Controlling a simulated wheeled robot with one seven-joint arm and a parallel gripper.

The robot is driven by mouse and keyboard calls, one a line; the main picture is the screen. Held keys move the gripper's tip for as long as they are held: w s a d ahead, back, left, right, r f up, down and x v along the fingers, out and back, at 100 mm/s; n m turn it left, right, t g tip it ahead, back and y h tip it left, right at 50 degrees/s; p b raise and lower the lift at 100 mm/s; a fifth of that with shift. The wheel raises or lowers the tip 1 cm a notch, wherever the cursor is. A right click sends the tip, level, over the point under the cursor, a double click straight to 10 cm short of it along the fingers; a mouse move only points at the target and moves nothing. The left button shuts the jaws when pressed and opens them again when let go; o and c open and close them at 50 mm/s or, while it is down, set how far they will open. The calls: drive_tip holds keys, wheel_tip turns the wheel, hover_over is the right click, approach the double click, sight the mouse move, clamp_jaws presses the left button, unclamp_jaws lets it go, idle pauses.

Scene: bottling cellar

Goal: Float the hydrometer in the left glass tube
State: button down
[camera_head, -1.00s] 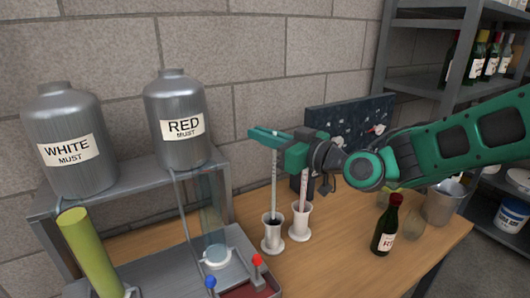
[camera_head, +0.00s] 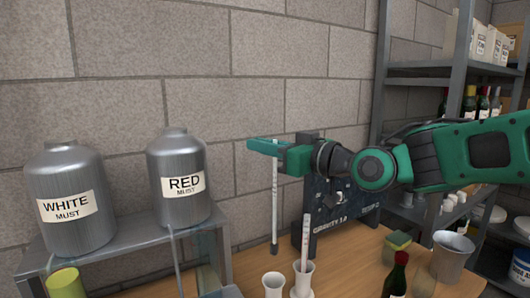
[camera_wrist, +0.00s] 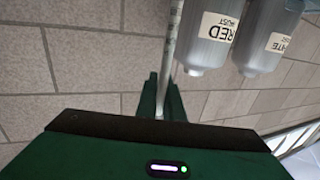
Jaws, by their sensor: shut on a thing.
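My gripper (camera_head: 267,147) is shut on a hydrometer (camera_head: 275,195), a thin pale stem with a dark lower end. It hangs upright, its lower end above a white holder (camera_head: 273,284). In the wrist view my gripper (camera_wrist: 162,90) has the hydrometer stem (camera_wrist: 172,40) between its fingers. The left glass tube (camera_head: 65,283), filled yellow-green, stands at the lower left below the white must tank; only its top shows. A clear tube (camera_head: 208,274) stands partly seen below the red must tank.
The white must tank (camera_head: 65,180) and red must tank (camera_head: 177,160) stand on a grey shelf (camera_head: 120,251) at left. A second holder (camera_head: 303,277) with a stem (camera_head: 306,240) stands beside the first. A dark board (camera_head: 340,205), bottle (camera_head: 396,277) and bucket (camera_head: 451,255) are at right.

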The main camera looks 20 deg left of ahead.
drive_tip(key=shift+r, duration=0.1)
wheel_tip(320, 180, up, 19)
idle(3.3)
idle(0.9)
